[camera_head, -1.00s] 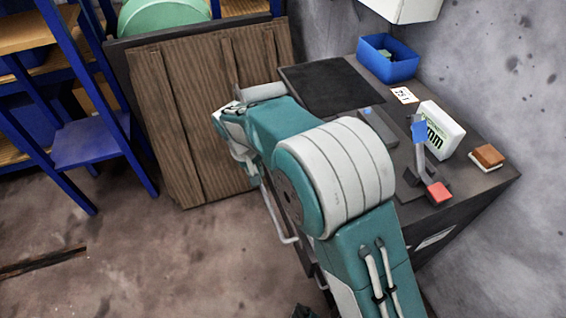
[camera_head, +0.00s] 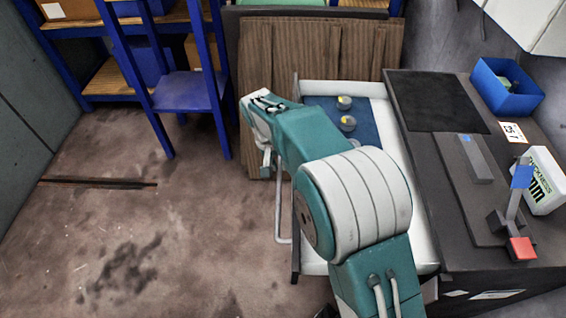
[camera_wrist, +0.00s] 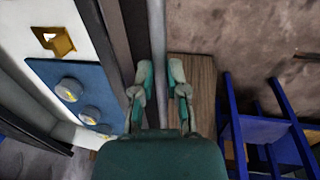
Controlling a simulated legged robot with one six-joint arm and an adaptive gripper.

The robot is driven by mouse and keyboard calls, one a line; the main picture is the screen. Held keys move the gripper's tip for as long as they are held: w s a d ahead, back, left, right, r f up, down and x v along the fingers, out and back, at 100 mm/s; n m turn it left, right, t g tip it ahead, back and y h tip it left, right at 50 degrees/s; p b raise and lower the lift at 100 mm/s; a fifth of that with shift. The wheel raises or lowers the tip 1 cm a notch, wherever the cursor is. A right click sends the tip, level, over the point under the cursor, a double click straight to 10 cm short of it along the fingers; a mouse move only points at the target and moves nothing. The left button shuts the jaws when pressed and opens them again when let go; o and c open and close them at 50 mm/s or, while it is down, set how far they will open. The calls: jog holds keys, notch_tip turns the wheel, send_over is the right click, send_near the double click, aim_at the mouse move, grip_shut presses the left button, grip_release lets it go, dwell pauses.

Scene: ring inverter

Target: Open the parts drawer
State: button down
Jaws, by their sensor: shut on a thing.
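The parts drawer (camera_head: 424,238) stands pulled out to the left from the dark bench. It has a white inside with a blue mat (camera_head: 375,118) and a few round pale pieces (camera_head: 347,123) on it. My arm covers part of it. The drawer's grey bar handle (camera_head: 279,215) runs along its dark front. My gripper (camera_wrist: 161,75) is shut on the handle, which passes between its two fingers in the wrist view. In the wrist view the mat (camera_wrist: 75,75) shows to the left, with a yellowish bracket (camera_wrist: 60,42) beyond it.
On the bench (camera_head: 470,215) are a black mat (camera_head: 432,100), a blue bin (camera_head: 505,88), a white box (camera_head: 541,180) and a stand with a red block (camera_head: 521,248). Blue shelving (camera_head: 190,90) and a wooden panel (camera_head: 320,50) stand behind. The floor at left is mostly clear.

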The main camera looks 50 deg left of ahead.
jog(key=shift+f, duration=0.1)
jog(key=c, duration=0.7)
grip_release()
jog(key=shift+o, duration=0.2)
notch_tip(320, 180, up, 12)
jog(key=s+a, duration=0.1)
jog(key=a, duration=0.1)
jog(key=shift+s+f, duration=0.15)
jog(key=shift+s, duration=0.1)
jog(key=shift+d, duration=0.1)
